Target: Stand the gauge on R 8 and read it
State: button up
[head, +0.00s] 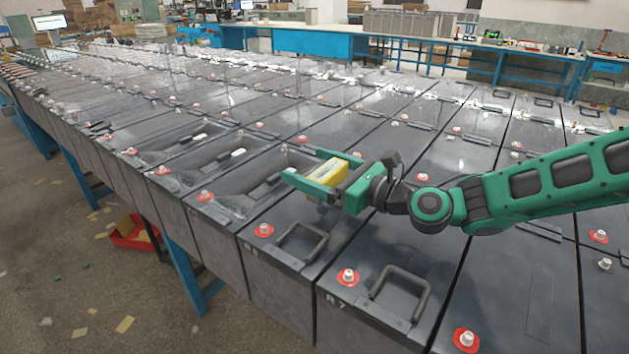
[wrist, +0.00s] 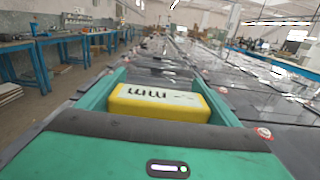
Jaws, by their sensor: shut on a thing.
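The gauge (head: 333,170) is a small yellow block with a pale face. It sits between the green fingers of my gripper (head: 318,172), which is shut on it. In the wrist view the gauge (wrist: 160,104) lies across the jaws, with a dark "mm" marking on its pale top. The battery R 8 (head: 285,262) is a dark grey case at the front of the rows; its label is small and hard to read. My gripper and the gauge appear over the back part of this case or just beyond it. Any gap beneath them cannot be told.
Battery R 7 (head: 385,300), with a raised handle, stands to the right of R 8. Dark cases with red-ringed terminals fill the bench around. Cases to the left have sunken tops. A red bin (head: 133,235) is on the floor. A blue workbench (head: 300,40) stands behind.

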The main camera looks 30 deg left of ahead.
jog(key=shift+f, duration=1.7)
jog(key=o, duration=1.2)
jog(key=shift+f, duration=0.15)
jog(key=d, duration=0.8)
jog(key=s+d, duration=0.1)
jog(key=d, duration=0.3)
